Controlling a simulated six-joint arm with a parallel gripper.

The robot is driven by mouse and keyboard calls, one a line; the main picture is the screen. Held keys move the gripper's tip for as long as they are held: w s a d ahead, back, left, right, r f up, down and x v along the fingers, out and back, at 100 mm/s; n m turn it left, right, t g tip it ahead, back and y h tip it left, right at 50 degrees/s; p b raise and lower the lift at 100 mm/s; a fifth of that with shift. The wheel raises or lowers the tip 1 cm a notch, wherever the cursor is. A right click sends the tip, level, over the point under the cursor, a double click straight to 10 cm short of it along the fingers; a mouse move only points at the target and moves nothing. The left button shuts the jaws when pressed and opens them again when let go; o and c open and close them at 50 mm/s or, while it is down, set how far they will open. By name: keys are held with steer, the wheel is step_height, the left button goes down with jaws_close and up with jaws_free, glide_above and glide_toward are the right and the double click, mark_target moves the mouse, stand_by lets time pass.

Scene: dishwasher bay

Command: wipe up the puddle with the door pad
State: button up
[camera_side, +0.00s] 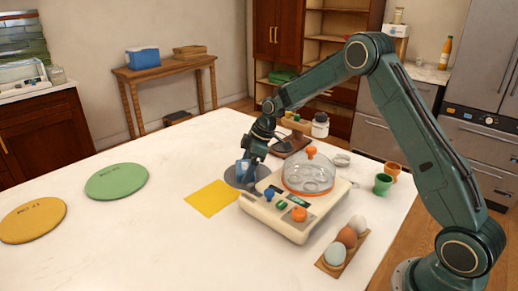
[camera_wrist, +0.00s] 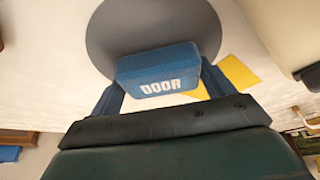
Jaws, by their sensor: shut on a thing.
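My gripper (camera_side: 248,163) is shut on the blue door pad (camera_wrist: 158,70), whose white lettering reads "DOOR" in the wrist view. The pad also shows small in the side view (camera_side: 243,169). It is held over a flat, dark grey round patch (camera_side: 232,181) on the white table, which shows large behind the pad in the wrist view (camera_wrist: 150,25). I cannot tell whether the pad touches the patch, or whether the patch is a mat or liquid. No other puddle is visible.
A cream egg cooker (camera_side: 275,217) with a clear dome stands close to the right. A yellow square sheet (camera_side: 211,198) lies in front. Green (camera_side: 116,181) and yellow (camera_side: 33,220) round mats lie left. An egg rack (camera_side: 331,266) is at front right.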

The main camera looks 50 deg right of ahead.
mark_target(260, 167)
steer(key=shift+a, duration=0.55)
steer(key=shift+d, duration=3.55)
step_height(260, 167, up, 8)
steer(key=shift+a+r, duration=0.1)
steer(key=shift+a, duration=0.1)
